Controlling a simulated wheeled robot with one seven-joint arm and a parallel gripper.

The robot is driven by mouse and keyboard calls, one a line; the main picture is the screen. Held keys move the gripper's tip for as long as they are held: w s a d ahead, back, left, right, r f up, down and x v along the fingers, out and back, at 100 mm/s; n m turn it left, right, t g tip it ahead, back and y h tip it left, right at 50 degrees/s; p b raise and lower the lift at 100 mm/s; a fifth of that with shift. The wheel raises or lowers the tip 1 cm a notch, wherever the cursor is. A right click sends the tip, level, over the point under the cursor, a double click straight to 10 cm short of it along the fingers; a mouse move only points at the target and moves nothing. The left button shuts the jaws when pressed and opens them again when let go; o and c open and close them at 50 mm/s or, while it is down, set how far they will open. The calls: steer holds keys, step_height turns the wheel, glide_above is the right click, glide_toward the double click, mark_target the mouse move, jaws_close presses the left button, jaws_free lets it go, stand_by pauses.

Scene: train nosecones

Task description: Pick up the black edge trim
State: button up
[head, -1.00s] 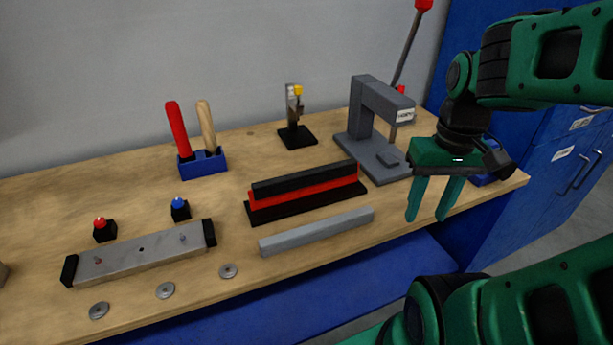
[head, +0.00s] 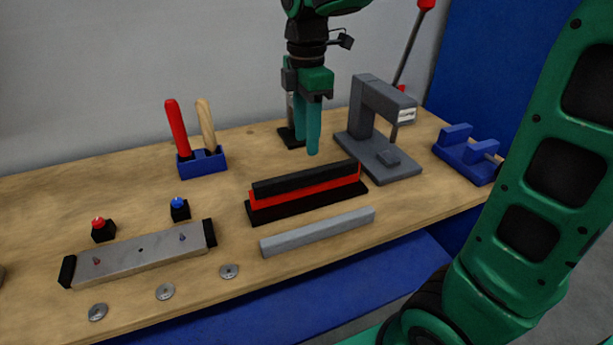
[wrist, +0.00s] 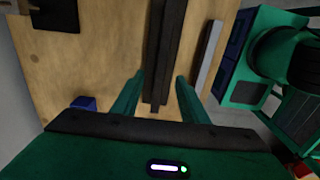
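A long black bar (head: 305,178), which looks like the black edge trim, lies along the top of a red strip (head: 300,192). Both sit on a black base (head: 310,204) on the bench. In the wrist view the black bar (wrist: 165,45) runs lengthwise between my fingers, apart from both. My gripper (head: 309,153) points down above and behind the bar in the head view. It also shows in the wrist view (wrist: 160,80), with its fingers spread and nothing held.
A grey bar (head: 318,232) lies in front of the base. A grey press (head: 365,120) stands to the right, and a blue holder (head: 203,164) with red and wooden handles to the left. A metal plate (head: 140,254) lies at front left. A blue fixture (head: 465,158) is at far right.

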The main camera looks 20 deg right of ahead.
mark_target(308, 171)
steer(key=shift+s+d+f, duration=0.1)
steer(key=shift+d+f, duration=0.05)
steer(key=shift+f, duration=4)
jaws_close()
